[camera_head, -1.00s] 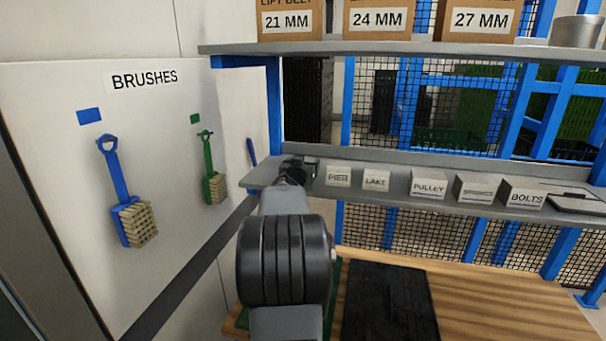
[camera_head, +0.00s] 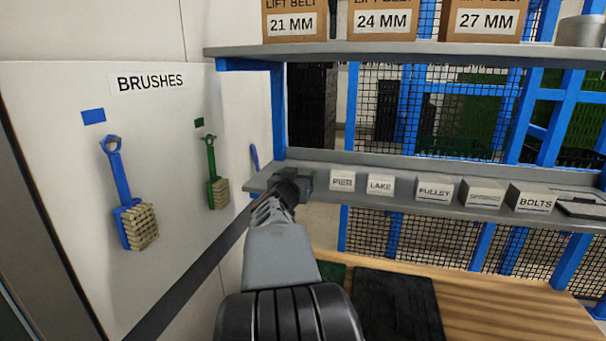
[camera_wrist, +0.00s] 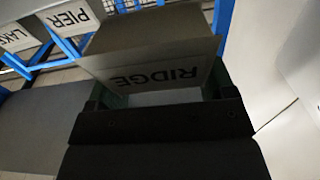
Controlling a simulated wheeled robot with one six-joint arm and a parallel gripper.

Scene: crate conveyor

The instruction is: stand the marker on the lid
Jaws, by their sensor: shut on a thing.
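A block labelled RIDGE (camera_wrist: 160,68) fills the middle of the wrist view, at my gripper (camera_wrist: 155,97). The gripper is shut on it, one dark finger at each side. In the head view my gripper (camera_head: 303,180) is at the left end of the lower grey shelf, left of the block labelled PIER (camera_head: 342,182), and the held block is hidden there. No pen-like marker shows. I cannot tell which thing is the lid; a flat black slab (camera_head: 398,305) lies on the wooden table.
Blocks labelled LAKE (camera_head: 380,185), PULLEY (camera_head: 434,190), SPRINGS (camera_head: 484,195) and BOLTS (camera_head: 534,200) stand along the lower shelf (camera_head: 460,211). A dark flat tray-like thing (camera_head: 582,208) lies at its right end. The table (camera_head: 490,310) is bare right of the slab.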

